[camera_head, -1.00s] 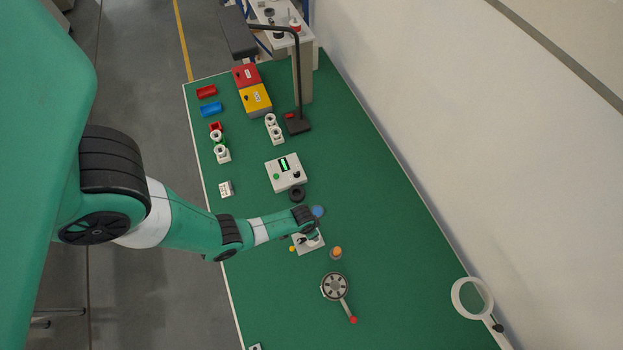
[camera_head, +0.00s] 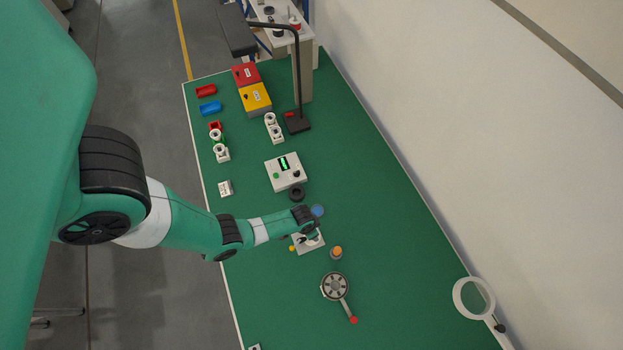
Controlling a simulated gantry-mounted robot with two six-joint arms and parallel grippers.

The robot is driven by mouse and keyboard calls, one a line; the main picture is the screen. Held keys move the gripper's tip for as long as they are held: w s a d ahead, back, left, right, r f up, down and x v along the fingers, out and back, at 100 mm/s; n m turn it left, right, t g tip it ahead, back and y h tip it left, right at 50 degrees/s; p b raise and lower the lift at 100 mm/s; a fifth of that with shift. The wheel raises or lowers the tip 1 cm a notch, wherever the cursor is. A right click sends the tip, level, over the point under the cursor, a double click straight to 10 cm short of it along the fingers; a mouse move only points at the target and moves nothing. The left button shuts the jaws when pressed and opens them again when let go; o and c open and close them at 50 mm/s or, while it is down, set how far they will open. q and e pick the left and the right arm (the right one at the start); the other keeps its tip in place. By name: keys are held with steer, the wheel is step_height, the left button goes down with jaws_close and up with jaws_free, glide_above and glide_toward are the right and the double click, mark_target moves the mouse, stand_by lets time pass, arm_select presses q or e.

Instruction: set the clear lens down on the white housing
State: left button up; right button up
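My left gripper (camera_head: 312,236) points down over a pale square block (camera_head: 318,247) near the middle of the green table. The wrist hides much of the fingers, so I cannot tell whether they are open or shut. I cannot make out a clear lens at the fingers. The pale block may be the white housing, but it is partly covered by the gripper. A blue round piece (camera_head: 317,210) shows just behind the wrist. My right gripper is not in view.
A grey post with an orange top (camera_head: 336,253) stands right of the gripper. A round grey fixture with a red-tipped lever (camera_head: 335,286) is nearer. A grey box with a green display (camera_head: 286,172) and a black ring (camera_head: 296,194) are behind. A magnifier (camera_head: 473,299) is at right.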

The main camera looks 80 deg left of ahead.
arm_select(q)
steer(key=shift+f, duration=0.2)
steer(key=o, duration=1.4)
steer(key=shift+c, duration=0.2)
steer(key=shift+r, duration=0.1)
